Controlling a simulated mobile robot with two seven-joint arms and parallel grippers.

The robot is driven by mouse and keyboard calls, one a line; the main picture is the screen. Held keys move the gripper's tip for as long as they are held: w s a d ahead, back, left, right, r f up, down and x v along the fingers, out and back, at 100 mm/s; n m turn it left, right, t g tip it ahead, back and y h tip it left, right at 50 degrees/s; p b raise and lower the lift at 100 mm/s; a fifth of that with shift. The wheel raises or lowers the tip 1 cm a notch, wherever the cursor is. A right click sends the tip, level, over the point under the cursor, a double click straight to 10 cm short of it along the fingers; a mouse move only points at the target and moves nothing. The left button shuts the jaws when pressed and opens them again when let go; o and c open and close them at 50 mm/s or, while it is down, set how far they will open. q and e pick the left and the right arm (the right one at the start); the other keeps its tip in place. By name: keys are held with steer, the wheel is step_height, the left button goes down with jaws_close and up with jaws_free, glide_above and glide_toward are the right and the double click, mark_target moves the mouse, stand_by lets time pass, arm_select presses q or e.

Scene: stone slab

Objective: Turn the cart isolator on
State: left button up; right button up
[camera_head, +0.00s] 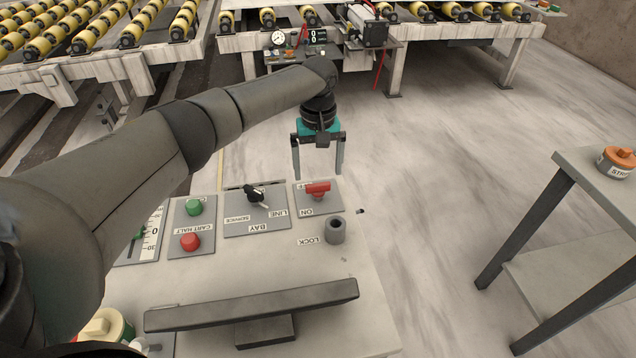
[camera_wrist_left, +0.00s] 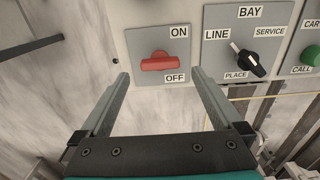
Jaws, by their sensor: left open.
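The cart isolator is a red handle (camera_head: 318,188) on a grey plate near the back right of the control panel (camera_head: 350,290). In the left wrist view the red handle (camera_wrist_left: 158,62) lies crosswise between the ON label above and the OFF label below. My left gripper (camera_head: 318,172) is open and empty, fingers pointing down just behind the isolator in the head view. In the left wrist view its two fingertips (camera_wrist_left: 160,76) stand to either side of the handle, which lies a little beyond them. I cannot tell any contact. My right gripper is not in view.
A black bay selector (camera_head: 254,194) is left of the isolator, with green and red buttons (camera_head: 191,243) further left. A grey LOCK post (camera_head: 335,230) stands in front of the isolator. A side table (camera_head: 590,165) is at right. Clear floor lies between.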

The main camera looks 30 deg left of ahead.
mark_target(318, 184)
arm_select(q)
step_height(318, 184, down, 4)
steer(key=shift+b, duration=0.35)
steer(key=shift+f, duration=0.3)
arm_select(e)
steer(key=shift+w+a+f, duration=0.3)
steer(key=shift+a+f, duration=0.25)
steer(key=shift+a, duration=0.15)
